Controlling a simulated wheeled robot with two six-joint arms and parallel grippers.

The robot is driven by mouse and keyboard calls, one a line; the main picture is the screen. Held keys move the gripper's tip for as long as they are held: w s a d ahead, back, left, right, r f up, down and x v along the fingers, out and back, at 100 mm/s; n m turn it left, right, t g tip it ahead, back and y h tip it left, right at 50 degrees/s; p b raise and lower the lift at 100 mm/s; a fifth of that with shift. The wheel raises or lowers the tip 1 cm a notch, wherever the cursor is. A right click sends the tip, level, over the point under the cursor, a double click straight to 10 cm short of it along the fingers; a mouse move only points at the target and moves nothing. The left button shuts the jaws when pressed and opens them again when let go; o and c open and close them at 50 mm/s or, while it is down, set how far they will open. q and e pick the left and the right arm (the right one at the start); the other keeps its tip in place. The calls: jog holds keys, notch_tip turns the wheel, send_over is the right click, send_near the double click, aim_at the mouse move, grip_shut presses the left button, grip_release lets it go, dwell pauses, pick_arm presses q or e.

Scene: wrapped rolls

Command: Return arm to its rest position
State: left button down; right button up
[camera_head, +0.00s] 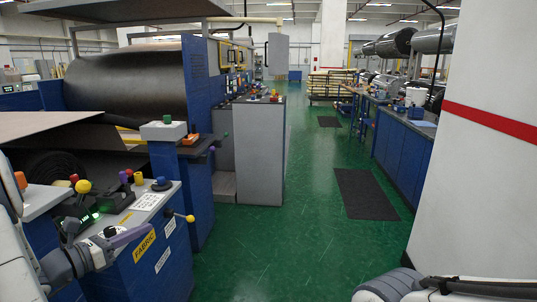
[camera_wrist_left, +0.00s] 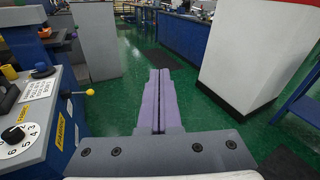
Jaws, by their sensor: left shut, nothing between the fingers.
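My left gripper (camera_head: 131,236) shows at the lower left of the head view, in front of the blue control console. Its purple fingers are shut with nothing between them. In the left wrist view the shut fingers (camera_wrist_left: 159,102) point ahead over the green floor, apart from anything. Part of my right arm (camera_head: 390,287) shows at the bottom right of the head view. Its gripper is out of view.
The console (camera_head: 150,262) with knobs and a yellow-tipped lever (camera_head: 188,217) stands close beside my left gripper. A white pillar with a red stripe (camera_head: 490,122) stands at the right. The green aisle (camera_head: 270,245) between is clear, with dark mats (camera_head: 364,194).

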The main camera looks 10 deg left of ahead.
pick_arm(q)
jog(key=s+d+m+g+h+p, duration=0.1)
jog(key=s+d+m+g+h, duration=0.15)
jog(key=d+m+g, duration=0.75)
jog(key=s+d+m+g+h, duration=0.1)
jog(key=d+m+g+h, duration=0.2)
jog(key=d, duration=1.3)
jog(key=s+d+f+m+g+y+p, duration=0.1)
jog(key=s+d+m+y, duration=0.4)
jog(key=s+m, duration=0.4)
jog(key=s+d+f+m+g+y+p, duration=0.1)
jog(key=s+d+m+y, duration=0.5)
jog(key=m, duration=1.2)
jog(key=s, duration=0.4)
jog(key=shift+f+m+g, duration=0.2)
jog(key=shift+m+g, duration=0.1)
jog(key=shift+g, duration=0.1)
jog(key=shift+s, duration=0.1)
